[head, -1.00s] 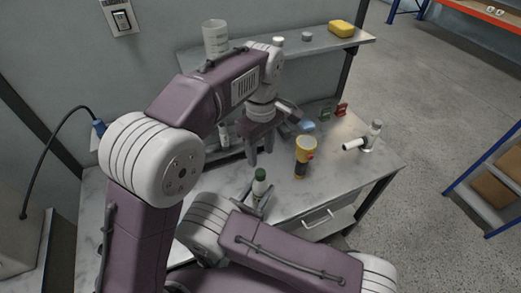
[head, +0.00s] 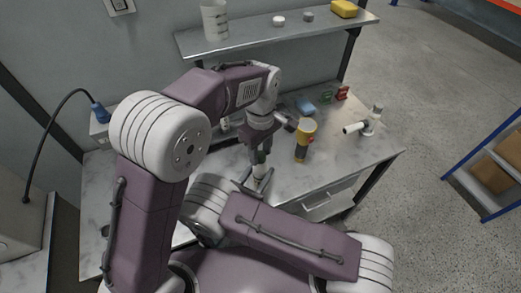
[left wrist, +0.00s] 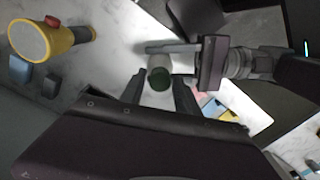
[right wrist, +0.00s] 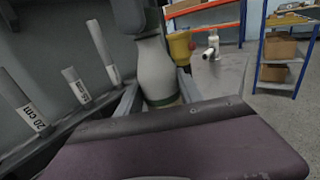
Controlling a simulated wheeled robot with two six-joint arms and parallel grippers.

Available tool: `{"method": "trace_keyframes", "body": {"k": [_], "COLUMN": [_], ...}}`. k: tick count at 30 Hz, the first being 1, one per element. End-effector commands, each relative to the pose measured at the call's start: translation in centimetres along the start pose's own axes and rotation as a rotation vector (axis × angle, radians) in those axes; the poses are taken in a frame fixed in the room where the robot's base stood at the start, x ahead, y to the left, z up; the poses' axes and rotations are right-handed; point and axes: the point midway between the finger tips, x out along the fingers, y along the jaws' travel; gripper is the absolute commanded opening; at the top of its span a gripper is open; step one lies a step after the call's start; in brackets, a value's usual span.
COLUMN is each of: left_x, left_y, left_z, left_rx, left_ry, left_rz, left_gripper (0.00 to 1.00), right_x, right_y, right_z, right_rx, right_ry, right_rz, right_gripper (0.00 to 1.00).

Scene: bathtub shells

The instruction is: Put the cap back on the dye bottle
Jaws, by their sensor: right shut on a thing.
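The white dye bottle (head: 259,173) stands upright on the workbench with a dark green cap (head: 260,157) at its top; I cannot tell how tightly it sits. My right gripper (right wrist: 158,92) is shut on the bottle, which fills the space between its fingers in the right wrist view (right wrist: 157,72). A green band circles the bottle low down. My left gripper (left wrist: 158,95) points down over the bottle. Its fingers are open, one on each side of the green cap (left wrist: 160,82), with gaps between. In the right wrist view the left gripper hides the bottle's top.
A yellow and black torch (head: 304,137) stands right of the bottle. Beyond are a blue block (head: 306,106), a red clip (head: 343,92) and a white jointed object (head: 368,125). A shelf (head: 250,37) runs behind. Labelled tubes (right wrist: 104,52) stand left in the right wrist view.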

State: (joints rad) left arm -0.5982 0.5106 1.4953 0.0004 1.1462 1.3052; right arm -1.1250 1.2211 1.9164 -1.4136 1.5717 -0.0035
Motion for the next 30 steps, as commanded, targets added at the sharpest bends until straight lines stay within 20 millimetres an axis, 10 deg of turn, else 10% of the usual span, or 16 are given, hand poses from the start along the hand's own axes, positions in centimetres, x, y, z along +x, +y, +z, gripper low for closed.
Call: {"method": "trace_keyframes", "body": {"k": [3,11,30], "left_x": [-0.02,-0.03,0.08], "left_y": [0.01,0.02,0.04], "left_z": [0.00,0.00,-0.01], "left_rx": [0.000,0.065,1.862], "left_ry": [0.000,0.000,0.002], "left_rz": [0.000,0.001,-0.001], "left_gripper": [0.01,0.00,0.00], "right_x": [0.00,0.00,-0.01], "right_y": [0.01,0.00,0.00], "right_z": [0.03,0.03,0.02], "right_rx": [0.000,0.000,0.000], "right_ry": [-0.001,-0.001,-0.001], "right_rz": [0.000,0.000,0.000], "right_gripper": [0.00,0.00,0.00]}}
